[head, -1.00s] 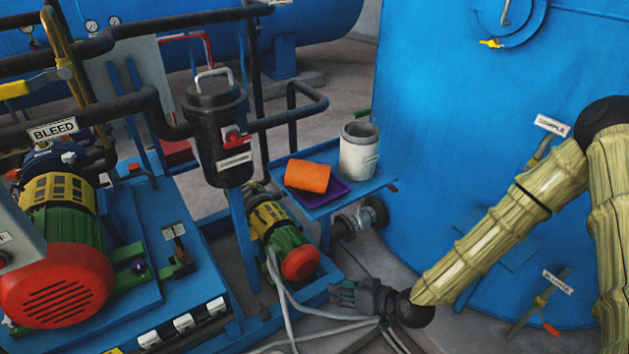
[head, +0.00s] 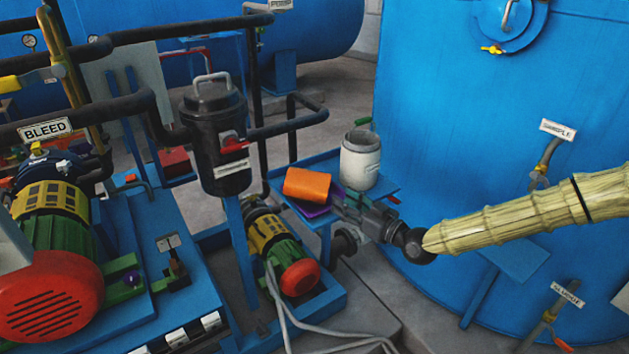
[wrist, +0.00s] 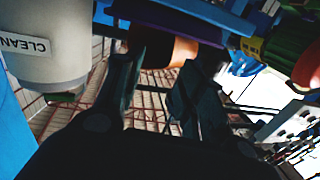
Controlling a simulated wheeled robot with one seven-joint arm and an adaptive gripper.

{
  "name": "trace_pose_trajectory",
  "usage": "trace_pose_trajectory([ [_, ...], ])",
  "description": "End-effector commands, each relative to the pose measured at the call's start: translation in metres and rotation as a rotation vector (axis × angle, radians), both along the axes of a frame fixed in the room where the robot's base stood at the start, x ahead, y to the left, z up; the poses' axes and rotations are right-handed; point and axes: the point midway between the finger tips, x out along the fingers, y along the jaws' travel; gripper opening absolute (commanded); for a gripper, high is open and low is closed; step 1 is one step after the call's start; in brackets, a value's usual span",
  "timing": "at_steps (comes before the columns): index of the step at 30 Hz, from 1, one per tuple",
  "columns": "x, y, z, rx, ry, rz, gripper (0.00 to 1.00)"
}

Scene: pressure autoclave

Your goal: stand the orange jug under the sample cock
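The orange jug (head: 307,184) appears to lie on its side on a purple tray (head: 318,211) on the small blue table. In the wrist view, an orange patch of the jug (wrist: 182,52) shows beyond and between the fingers. My gripper (head: 343,207) is at the table's front edge, just right of the jug and tray. Its fingers (wrist: 158,75) stand apart with nothing visibly clamped between them. The sample cock (head: 540,178) is on the blue tank at right, under a SAMPLE label (head: 558,130). A small blue shelf (head: 518,258) sits below it.
A white container (head: 360,162) stands on the blue table (head: 385,186) behind my gripper; its CLEAN label (wrist: 22,44) shows in the wrist view. A black vessel (head: 215,140) and red-ended pump (head: 299,277) stand left. Another labelled valve (head: 548,315) is low on the right.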

Motion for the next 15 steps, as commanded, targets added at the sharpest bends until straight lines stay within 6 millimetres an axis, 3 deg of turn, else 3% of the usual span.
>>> trace_pose_trajectory([
  [15, 0.031, 0.036, 0.008, 0.001, 0.001, 0.001, 0.39],
])
